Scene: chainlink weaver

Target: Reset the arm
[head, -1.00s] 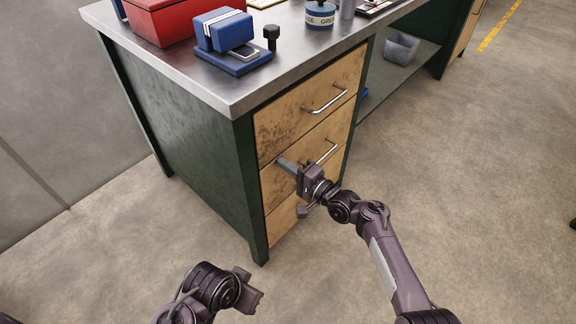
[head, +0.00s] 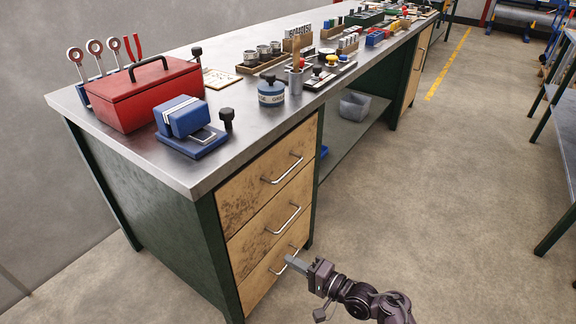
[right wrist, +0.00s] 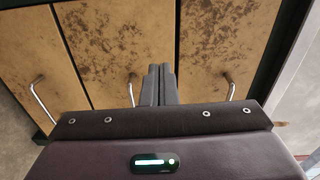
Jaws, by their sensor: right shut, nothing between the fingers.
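My right gripper (head: 292,261) is at the lower middle of the head view, in front of the drawer unit. Its fingers are shut with nothing between them. In the right wrist view the shut fingertips (right wrist: 159,70) point toward the drawer fronts. They lie beside the middle handle (right wrist: 132,88) in that picture; I cannot tell how far they are from the wood. In the head view the fingers overlap the bottom drawer's handle (head: 284,262); contact cannot be told. All three drawers look closed. My left gripper is not in view.
The metal-topped workbench (head: 225,165) carries a red toolbox (head: 150,95), a blue vise (head: 185,120), a grease tin (head: 271,92) and several small parts. A grey bin (head: 354,105) sits on the lower shelf. Open floor (head: 450,200) lies to the right, with another table (head: 560,130) beyond.

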